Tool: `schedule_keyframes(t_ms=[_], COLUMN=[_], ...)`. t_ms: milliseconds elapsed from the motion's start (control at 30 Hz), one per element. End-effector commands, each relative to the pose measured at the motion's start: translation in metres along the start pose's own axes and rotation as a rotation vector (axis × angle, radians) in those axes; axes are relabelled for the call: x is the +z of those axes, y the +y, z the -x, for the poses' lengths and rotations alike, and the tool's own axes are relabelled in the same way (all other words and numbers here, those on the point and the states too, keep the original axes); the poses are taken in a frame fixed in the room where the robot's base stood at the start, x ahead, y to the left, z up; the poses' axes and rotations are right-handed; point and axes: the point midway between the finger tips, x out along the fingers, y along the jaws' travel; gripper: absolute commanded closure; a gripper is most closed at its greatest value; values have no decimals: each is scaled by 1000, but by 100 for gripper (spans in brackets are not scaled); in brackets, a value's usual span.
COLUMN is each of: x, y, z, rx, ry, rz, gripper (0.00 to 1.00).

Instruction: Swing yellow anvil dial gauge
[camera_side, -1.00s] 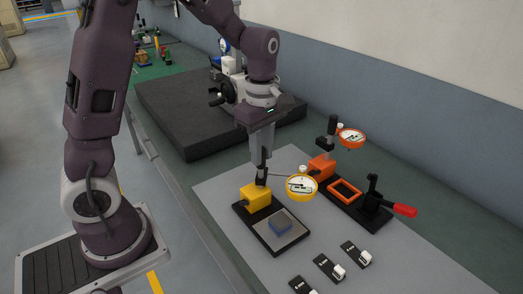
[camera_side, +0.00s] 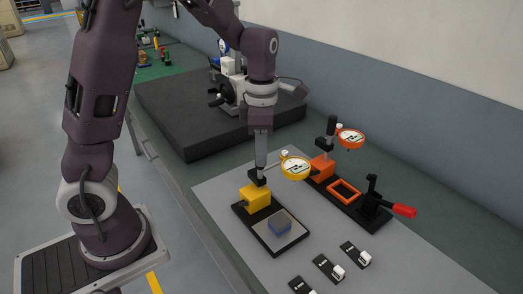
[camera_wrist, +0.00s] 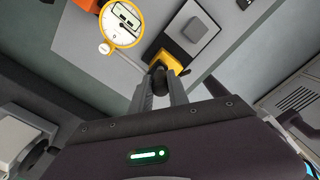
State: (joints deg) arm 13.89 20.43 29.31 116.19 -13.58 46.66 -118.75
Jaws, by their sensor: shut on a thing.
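The yellow dial gauge (camera_side: 295,168) sits on an arm off a black post on the yellow block (camera_side: 255,197). The block stands at the rear of a black base with a pale plate (camera_side: 291,240) bearing a blue-grey block (camera_side: 280,222). My gripper (camera_side: 261,173) points down over the yellow block, its fingers shut on the black post and knob there. In the wrist view the fingers (camera_wrist: 160,84) close around the black knob, with the yellow dial (camera_wrist: 122,25) to the left and the yellow block (camera_wrist: 175,62) just beyond. The dial hangs beside the blue-grey block, not over it.
An orange gauge stand (camera_side: 322,166) with its own dial (camera_side: 350,138) and a red-handled clamp (camera_side: 404,211) stand close to the right. Several small black pieces with white parts (camera_side: 329,267) lie in front. A dark slab (camera_side: 180,125) lies behind.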

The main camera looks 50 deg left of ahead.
Motion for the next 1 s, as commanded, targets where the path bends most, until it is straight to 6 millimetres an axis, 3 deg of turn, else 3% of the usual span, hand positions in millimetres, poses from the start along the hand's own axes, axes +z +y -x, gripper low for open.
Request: schedule_keyframes(t_ms=[667, 700, 767, 1000], x=[1, 1, 1, 0], y=[1, 1, 1, 1], z=[1, 1, 1, 0], rx=[3, 3, 3, 1], ry=[-5, -5, -4, -2], rz=[53, 53, 52, 50], gripper=[100, 71, 60, 57])
